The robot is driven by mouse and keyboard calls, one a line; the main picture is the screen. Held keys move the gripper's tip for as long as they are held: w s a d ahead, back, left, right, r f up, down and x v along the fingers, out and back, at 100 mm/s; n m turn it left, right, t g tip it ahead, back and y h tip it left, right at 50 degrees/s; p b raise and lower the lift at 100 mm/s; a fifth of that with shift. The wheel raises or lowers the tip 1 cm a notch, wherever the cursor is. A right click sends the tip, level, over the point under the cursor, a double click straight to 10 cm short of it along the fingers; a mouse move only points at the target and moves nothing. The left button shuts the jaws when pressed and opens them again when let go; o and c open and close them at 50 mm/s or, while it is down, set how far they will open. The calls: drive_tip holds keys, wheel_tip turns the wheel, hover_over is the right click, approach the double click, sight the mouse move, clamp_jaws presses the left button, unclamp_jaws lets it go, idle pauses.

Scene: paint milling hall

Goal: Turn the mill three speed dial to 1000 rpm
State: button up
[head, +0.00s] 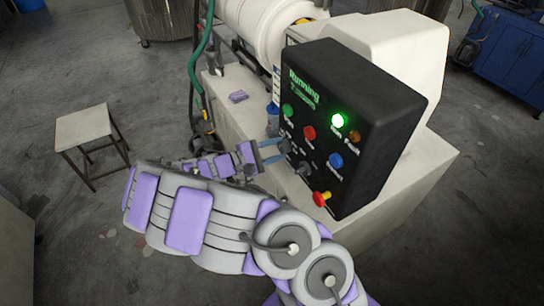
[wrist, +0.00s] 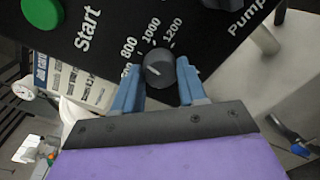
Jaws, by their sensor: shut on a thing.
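The speed dial (wrist: 158,68) is a dark round knob on the black control panel (wrist: 100,14), with 800, 1000 and 1200 printed around it in the wrist view. A lower number is partly hidden by a finger. A pale pointer mark shows on the knob's face, but I cannot tell exactly which number it points to. My gripper (wrist: 160,80) has its two blue fingers on either side of the knob, shut on it. In the head view my gripper (head: 273,152) reaches the panel's lower left, at the dial (head: 284,146).
The panel reads "Running" and its green run lamp (head: 338,120) is lit. Near the dial are a green button (head: 287,110), red button (head: 309,132), blue button (head: 335,160), second knob (head: 304,168) and red emergency stop (head: 320,199). A stool (head: 84,127) stands left.

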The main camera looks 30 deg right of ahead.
drive_tip(key=m+b, duration=0.3)
drive_tip(key=shift+f+m+t+b, duration=0.2)
drive_tip(key=shift+m+t+b, duration=0.1)
drive_tip(key=shift+t, duration=0.1)
drive_tip(key=shift+s+m+b, duration=0.1)
drive_tip(key=shift+m+b, duration=1.05)
drive_tip(key=shift+m, duration=0.45)
drive_tip(key=o, duration=1.1)
drive_tip(key=shift+d, duration=0.15)
drive_tip(key=shift+c, duration=0.2)
drive_tip(key=a+r+p, duration=0.1)
drive_tip(key=a+p, duration=0.2)
drive_tip(key=a, duration=1.4)
drive_tip(key=shift+s+a+r+p, duration=0.15)
drive_tip(key=shift+s+a+p, duration=0.1)
drive_tip(key=shift+p, duration=0.05)
